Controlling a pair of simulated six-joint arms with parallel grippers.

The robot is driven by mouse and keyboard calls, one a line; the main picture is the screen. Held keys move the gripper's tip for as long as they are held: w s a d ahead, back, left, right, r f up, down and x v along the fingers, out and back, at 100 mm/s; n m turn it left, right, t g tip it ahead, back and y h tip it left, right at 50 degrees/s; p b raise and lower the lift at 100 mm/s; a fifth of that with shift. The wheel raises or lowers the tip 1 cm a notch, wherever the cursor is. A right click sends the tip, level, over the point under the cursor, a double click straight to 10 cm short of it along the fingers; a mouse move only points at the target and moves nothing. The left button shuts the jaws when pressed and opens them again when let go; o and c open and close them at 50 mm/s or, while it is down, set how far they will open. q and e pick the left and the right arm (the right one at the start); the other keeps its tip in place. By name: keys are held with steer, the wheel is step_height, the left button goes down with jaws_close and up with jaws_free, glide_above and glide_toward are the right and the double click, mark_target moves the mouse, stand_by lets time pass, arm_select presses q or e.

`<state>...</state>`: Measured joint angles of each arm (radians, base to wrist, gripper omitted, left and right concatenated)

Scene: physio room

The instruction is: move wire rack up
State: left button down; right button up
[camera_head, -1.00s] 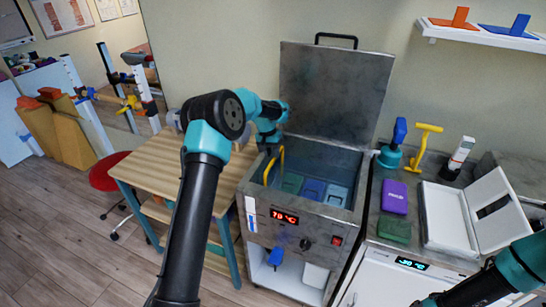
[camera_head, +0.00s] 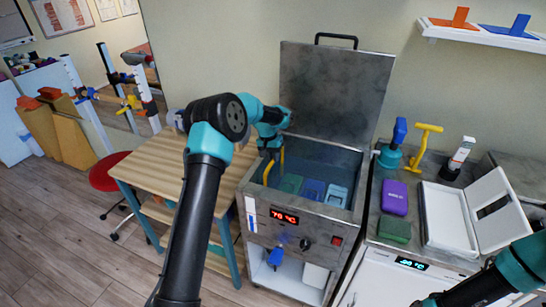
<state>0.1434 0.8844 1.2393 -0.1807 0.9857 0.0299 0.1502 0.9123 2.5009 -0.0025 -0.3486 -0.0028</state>
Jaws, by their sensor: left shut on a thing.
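The wire rack shows mainly by its yellow handle (camera_head: 268,172) at the left side of the open steel heater tank (camera_head: 345,217). Green and blue packs (camera_head: 312,189) sit in the tank; the rack's wires around them are too small to make out. My left gripper (camera_head: 270,149) is at the top of the yellow handle, over the tank's left rim, and is shut on it. The fingertips are small and partly hidden by my wrist. My right arm shows at the lower right, with its gripper outside the picture.
The tank's raised lid (camera_head: 335,95) stands behind it. A wooden table (camera_head: 165,167) is at the left. On the right counter are a purple pack (camera_head: 394,197), a green pack (camera_head: 394,229), a white open case (camera_head: 450,217) and upright tools.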

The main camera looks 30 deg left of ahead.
arm_select(q)
steer(key=shift+r, duration=0.1)
step_height(320, 180, up, 15)
steer(key=shift+r, duration=0.2)
stand_by(0.5)
steer(key=shift+r, duration=0.1)
steer(key=c, duration=1.4)
jaws_free()
steer(key=a+r, duration=0.1)
steer(key=r, duration=0.4)
steer(key=a+r, duration=0.1)
steer(key=r, duration=0.5)
steer(key=a+r, duration=0.1)
steer(key=r, duration=0.5)
steer(key=shift+s+a, duration=0.15)
steer(key=shift+f, duration=0.15)
